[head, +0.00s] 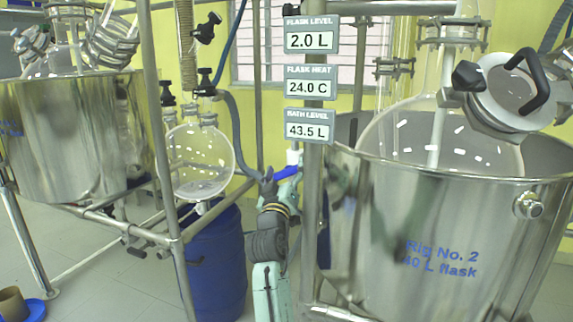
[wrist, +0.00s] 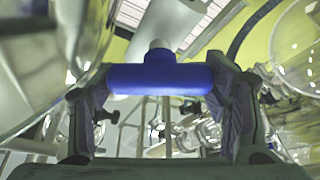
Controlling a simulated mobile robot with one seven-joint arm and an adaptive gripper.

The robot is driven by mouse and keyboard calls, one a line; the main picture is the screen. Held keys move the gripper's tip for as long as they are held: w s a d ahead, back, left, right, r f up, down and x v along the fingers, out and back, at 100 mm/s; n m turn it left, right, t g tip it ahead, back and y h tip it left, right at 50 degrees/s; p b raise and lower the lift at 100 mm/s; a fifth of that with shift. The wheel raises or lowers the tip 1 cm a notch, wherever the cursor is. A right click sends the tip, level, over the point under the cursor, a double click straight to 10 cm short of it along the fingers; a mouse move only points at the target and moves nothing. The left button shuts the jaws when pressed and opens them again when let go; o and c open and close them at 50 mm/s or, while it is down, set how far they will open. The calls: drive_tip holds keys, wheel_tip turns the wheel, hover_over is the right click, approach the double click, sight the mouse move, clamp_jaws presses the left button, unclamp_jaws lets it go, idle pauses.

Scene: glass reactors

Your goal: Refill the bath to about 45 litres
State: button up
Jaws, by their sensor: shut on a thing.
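The bath is the steel vessel (head: 385,235) on the right in the head view, marked "Rig No. 2, 40 L flask". A glass flask (head: 455,135) sits inside it. The bath level display (head: 310,127) on the post reads 43.5 L. My gripper (head: 281,183) is left of the bath, just beyond the post. It is shut on a blue valve handle (head: 286,172). In the wrist view the blue handle (wrist: 160,79) lies crosswise between both fingers of my gripper (wrist: 160,92), with a pale stem behind it. The valve body and water outlet cannot be made out.
Other displays read flask level 2.0 L (head: 311,40) and flask heat 24.0 C (head: 310,88). A steel post (head: 312,190) stands close to my arm. Another steel vessel (head: 75,135), a round glass flask (head: 200,160) and a blue drum (head: 215,265) are at left.

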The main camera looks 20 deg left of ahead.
idle(0.4)
drive_tip(key=o, duration=1.2)
drive_tip(key=shift+s, duration=0.1)
drive_tip(key=v, duration=1.2)
drive_tip(key=shift+d+r, duration=0.1)
drive_tip(key=shift+d, duration=0.05)
